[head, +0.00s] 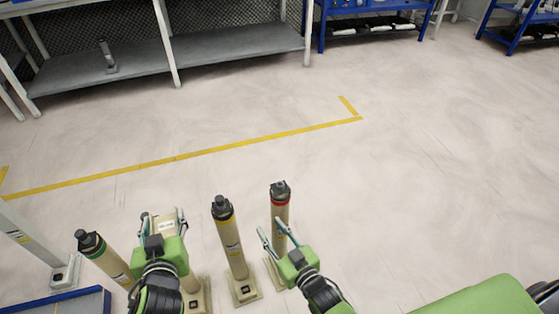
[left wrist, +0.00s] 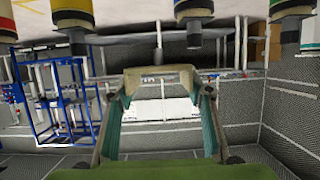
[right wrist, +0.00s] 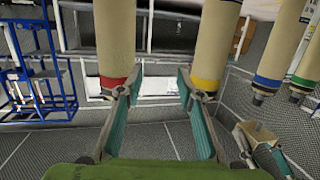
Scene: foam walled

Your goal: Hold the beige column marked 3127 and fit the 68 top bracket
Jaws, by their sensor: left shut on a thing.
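My left gripper (head: 164,222) is shut on a beige block, apparently the top bracket (head: 166,226). The block also shows between the fingers in the left wrist view (left wrist: 160,78). Several beige columns stand upright: green-banded (head: 108,262), yellow-banded (head: 232,240), red-banded (head: 281,208) and blue-banded (right wrist: 277,52). The blue-banded one is mostly hidden behind my left gripper in the head view. The markings 3127 and 68 are not readable. My right gripper (head: 273,232) is open and empty just in front of the red-banded column; its fingers (right wrist: 160,80) also show in the right wrist view.
A grey shelf bench (head: 235,48) stands at the back, with blue racks (head: 375,20) to its right. A blue-edged tray (head: 60,303) and a grey post (head: 30,240) are at the front left. Yellow tape (head: 200,153) marks the open floor.

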